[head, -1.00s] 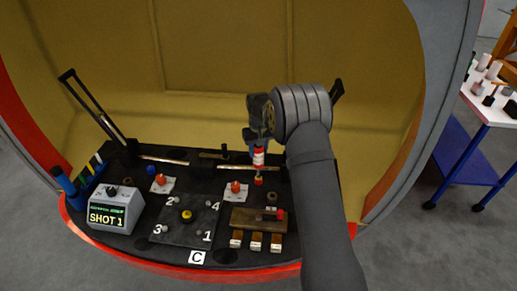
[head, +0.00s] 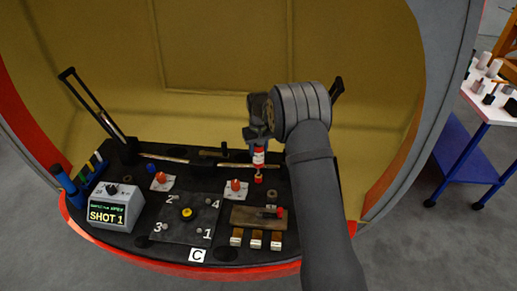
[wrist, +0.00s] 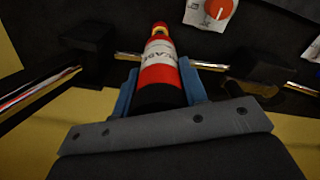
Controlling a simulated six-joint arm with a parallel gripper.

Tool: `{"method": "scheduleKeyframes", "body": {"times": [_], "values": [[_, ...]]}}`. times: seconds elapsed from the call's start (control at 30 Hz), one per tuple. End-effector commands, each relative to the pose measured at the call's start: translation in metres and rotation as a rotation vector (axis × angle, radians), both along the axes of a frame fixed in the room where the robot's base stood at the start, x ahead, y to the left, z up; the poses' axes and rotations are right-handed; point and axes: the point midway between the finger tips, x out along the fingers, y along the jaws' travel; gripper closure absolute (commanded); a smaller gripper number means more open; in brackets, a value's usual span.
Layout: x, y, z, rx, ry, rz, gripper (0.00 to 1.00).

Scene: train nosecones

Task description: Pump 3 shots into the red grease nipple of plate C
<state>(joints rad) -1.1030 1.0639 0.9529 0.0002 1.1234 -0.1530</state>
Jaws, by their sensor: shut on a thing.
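My gripper (head: 258,142) is shut on a red grease dispenser (head: 258,158) with a white label. In the wrist view the dispenser (wrist: 162,68) sits between the blue fingers (wrist: 160,92), its red and yellow tip pointing away. In the head view the dispenser points down over the back right of the black deck. A small red piece (head: 258,179) shows just below it; I cannot tell whether it is a nipple or the tip. Plate C (head: 178,231) lies front centre with a yellow centre piece (head: 186,213) and numbered studs. No red nipple is clear on it.
A grey box (head: 115,207) at the left has a screen reading SHOT 1. Two orange-red knobs (head: 161,178) (head: 236,186) stand on white cards. A brown board (head: 245,217) with a red-ended lever lies right of plate C. A rail (head: 165,159) runs along the back.

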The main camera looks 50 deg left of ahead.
Motion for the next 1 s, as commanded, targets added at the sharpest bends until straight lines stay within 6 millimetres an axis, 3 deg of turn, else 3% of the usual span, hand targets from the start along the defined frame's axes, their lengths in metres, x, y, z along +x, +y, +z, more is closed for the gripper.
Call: {"method": "scheduleKeyframes", "body": {"times": [0.53, 1.0], "values": [[0.0, 0.0, -0.003, 0.001, 0.0, 0.0, 0.86], [0.0, 0.001, 0.026, 0.003, -0.001, 0.0, 0.86]]}}
